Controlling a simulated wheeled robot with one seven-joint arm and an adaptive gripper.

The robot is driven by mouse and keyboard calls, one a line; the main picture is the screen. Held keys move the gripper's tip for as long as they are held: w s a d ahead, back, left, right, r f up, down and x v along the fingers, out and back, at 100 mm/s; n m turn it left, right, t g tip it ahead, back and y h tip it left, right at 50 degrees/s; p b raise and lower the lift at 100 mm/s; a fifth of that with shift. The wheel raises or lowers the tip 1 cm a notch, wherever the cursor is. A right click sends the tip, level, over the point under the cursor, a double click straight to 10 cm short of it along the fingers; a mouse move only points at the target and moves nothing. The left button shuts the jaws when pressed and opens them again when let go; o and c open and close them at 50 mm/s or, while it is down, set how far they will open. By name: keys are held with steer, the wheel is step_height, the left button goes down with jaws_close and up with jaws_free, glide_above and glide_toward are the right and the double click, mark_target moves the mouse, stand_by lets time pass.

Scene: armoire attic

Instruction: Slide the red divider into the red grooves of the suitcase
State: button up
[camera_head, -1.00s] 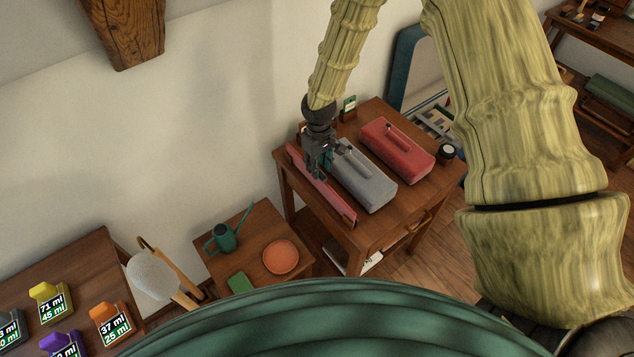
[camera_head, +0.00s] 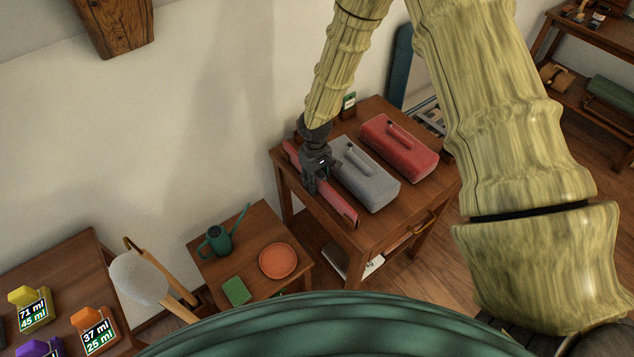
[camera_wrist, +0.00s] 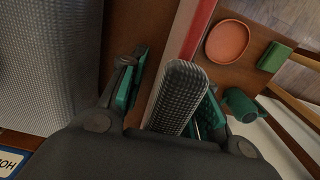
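The red divider (camera_head: 335,202) is a long, thin panel along the left edge of the wooden table. In the wrist view its red strip (camera_wrist: 200,30) runs upward, with a grey textured grip piece (camera_wrist: 183,95) in front. My gripper (camera_head: 313,188) is over the divider's middle. Its green fingers (camera_wrist: 170,100) stand either side of the grey piece, with a visible gap at the left finger; it looks open. A suitcase with red grooves cannot be made out; a dark blue upright panel (camera_head: 402,65) shows behind the table, partly hidden by my arm.
A grey box with a handle (camera_head: 368,180) lies close right of the divider, and a red box (camera_head: 400,148) beyond it. A lower table holds a green watering can (camera_head: 217,238), an orange dish (camera_head: 278,261) and a green block (camera_head: 236,291).

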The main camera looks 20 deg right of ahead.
steer(key=shift+c, duration=0.2)
jaws_close()
steer(key=shift+r, duration=0.15)
